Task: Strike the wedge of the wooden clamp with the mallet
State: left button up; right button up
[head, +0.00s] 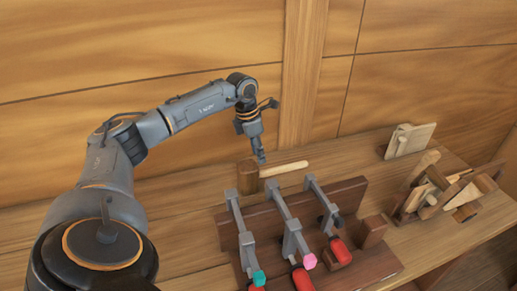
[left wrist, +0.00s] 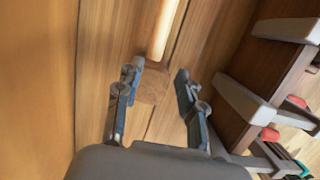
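The mallet lies on the bench behind the metal clamps. Its dark block head (head: 248,177) and pale handle (head: 285,169) show in the head view. My left gripper (head: 262,157) points down over the mallet, near where handle and head meet. In the left wrist view its fingers (left wrist: 159,72) are apart, with the mallet head (left wrist: 153,88) and the near end of the handle (left wrist: 164,28) seen between and beyond them; whether they touch it I cannot tell. Wooden clamps (head: 437,192) lie in a jumbled pile at the right; which piece is the wedge is unclear. My right gripper is out of view.
Several grey bar clamps (head: 285,215) with red handles stand across dark boards (head: 348,193) in front of the mallet. A small wooden block (head: 373,231) stands right of them. A pale wooden piece (head: 410,140) stands at the back right.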

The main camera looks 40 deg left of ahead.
aim_at(263, 171)
pick_arm(q)
jog(key=shift+w+a+f, duration=0.15)
jog(key=shift+f, duration=0.35)
jog(key=shift+w+a+f+b, duration=0.2)
jog(key=shift+w+f+b, duration=0.1)
jog(key=shift+b, duration=0.1)
jog(key=shift+d+f+b, duration=0.15)
jog(key=shift+f+b, duration=0.25)
jog(key=shift+f, duration=0.05)
jog(key=f+b, duration=0.2)
jog(key=f, duration=0.1)
jog(key=f+b, duration=0.1)
jog(key=f, duration=0.1)
jog(key=shift+w+d+b, duration=0.2)
jog(key=shift+w+b, duration=0.1)
jog(key=shift+w, duration=0.05)
jog(key=shift+w+d+f+b, duration=0.15)
jog(key=shift+f+b, duration=0.2)
jog(key=shift+f, duration=0.25)
jog(key=shift+w+f+b, duration=0.1)
jog(key=shift+f+b, duration=0.25)
jog(key=shift+f, duration=0.2)
grip_shut()
